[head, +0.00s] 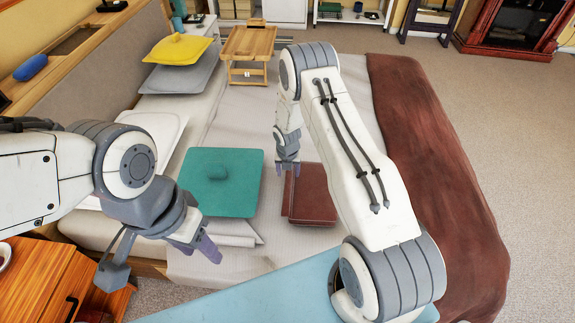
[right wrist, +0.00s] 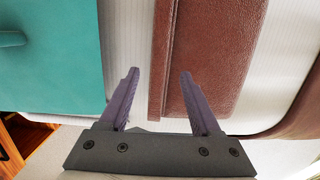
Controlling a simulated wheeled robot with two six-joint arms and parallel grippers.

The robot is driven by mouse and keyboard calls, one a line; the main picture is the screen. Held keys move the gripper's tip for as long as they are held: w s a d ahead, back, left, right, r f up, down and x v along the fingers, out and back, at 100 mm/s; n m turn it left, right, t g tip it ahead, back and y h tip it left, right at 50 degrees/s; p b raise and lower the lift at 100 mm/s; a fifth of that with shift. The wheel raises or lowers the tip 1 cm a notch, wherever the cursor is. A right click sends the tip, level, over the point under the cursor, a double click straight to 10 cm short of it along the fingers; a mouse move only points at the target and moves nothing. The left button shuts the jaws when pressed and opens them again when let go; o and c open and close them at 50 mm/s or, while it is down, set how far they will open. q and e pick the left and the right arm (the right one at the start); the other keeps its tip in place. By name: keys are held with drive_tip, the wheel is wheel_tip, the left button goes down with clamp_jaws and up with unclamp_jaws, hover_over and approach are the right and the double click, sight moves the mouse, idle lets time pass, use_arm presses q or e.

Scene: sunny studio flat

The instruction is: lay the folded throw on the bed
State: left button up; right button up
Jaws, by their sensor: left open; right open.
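The folded throw (head: 312,196) is a small reddish-brown rectangle lying flat on the pale bed (head: 240,120). It also shows in the right wrist view (right wrist: 215,55), with the bed sheet on both sides of it. My right gripper (head: 288,170) is open and empty, at the throw's upper left in the head view. In the right wrist view its fingertips (right wrist: 158,75) point across the throw's left edge; I cannot tell the exact gap. My left gripper (head: 160,260) is open and empty beyond the bed's near left side. My right arm hides part of the bed.
A teal cushion-like item (head: 225,192) lies left of the throw. A wooden bed tray (head: 248,50) and yellow and grey cushions (head: 180,48) are further back. A larger brown blanket (head: 420,140) drapes over the right side. A wooden bedside cabinet (head: 45,280) stands lower left.

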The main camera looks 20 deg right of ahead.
drive_tip(key=s+a+r+m, duration=0.5)
drive_tip(key=a+r, duration=0.2)
drive_tip(key=r, duration=0.5)
drive_tip(key=s+a+r+m, duration=0.45)
drive_tip(key=a+r, duration=0.25)
drive_tip(key=r, duration=0.4)
drive_tip(key=s+a+r+m, duration=0.1)
drive_tip(key=s+r+m, duration=0.2)
drive_tip(key=s, duration=0.5)
drive_tip(key=s+a+r+m+g+y, duration=0.1)
drive_tip(key=s+a+r+m, duration=0.1)
drive_tip(key=s+r+m, duration=0.2)
drive_tip(key=s+a+r+m, duration=0.1)
drive_tip(key=s+r+m, duration=0.2)
drive_tip(key=s+m, duration=0.4)
drive_tip(key=s, duration=0.5)
drive_tip(key=shift+a+r+g+y, duration=0.25)
drive_tip(key=shift+r+g+y, duration=0.05)
drive_tip(key=shift+r+y, duration=0.1)
